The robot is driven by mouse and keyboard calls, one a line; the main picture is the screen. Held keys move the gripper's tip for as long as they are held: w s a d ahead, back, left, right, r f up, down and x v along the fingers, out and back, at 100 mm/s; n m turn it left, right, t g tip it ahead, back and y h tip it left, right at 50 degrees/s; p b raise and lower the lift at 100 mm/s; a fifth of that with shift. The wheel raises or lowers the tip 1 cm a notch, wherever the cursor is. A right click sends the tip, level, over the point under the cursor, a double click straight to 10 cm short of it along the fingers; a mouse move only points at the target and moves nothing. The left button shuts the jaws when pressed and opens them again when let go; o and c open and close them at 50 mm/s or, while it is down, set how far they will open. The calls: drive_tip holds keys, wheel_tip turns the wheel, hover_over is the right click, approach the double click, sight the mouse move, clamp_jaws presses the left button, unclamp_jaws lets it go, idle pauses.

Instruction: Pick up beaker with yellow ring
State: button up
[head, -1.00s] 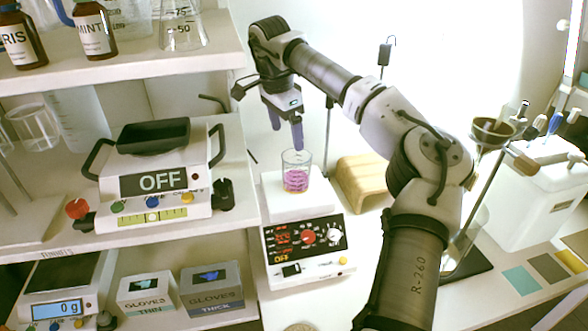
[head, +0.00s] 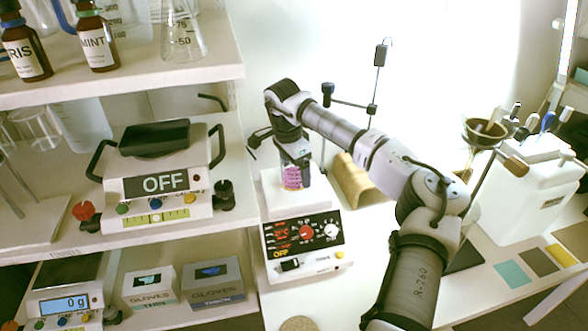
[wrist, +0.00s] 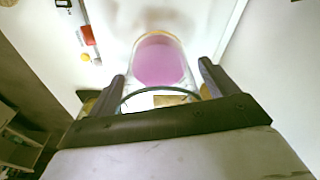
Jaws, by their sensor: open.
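A clear glass beaker (head: 292,179) with pink-purple liquid stands upright on the white top plate of a hotplate stirrer (head: 303,240). My gripper (head: 295,172) is lowered over it from above, its fingers partly hiding the glass. In the wrist view, the beaker (wrist: 160,62) lies between the two open fingers of my gripper (wrist: 162,80), with its rim close to the palm. A gap shows beside the right finger; I cannot tell if either finger touches. A yellowish edge shows around the liquid in the wrist view, but the ring is not clear.
A wooden block (head: 358,182) and a thin stand (head: 374,90) are behind my arm. A white container (head: 530,190) stands at right.

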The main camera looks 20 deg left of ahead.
drive_tip(key=shift+c, duration=0.4)
drive_tip(key=shift+r, duration=0.1)
drive_tip(key=c, duration=1.1)
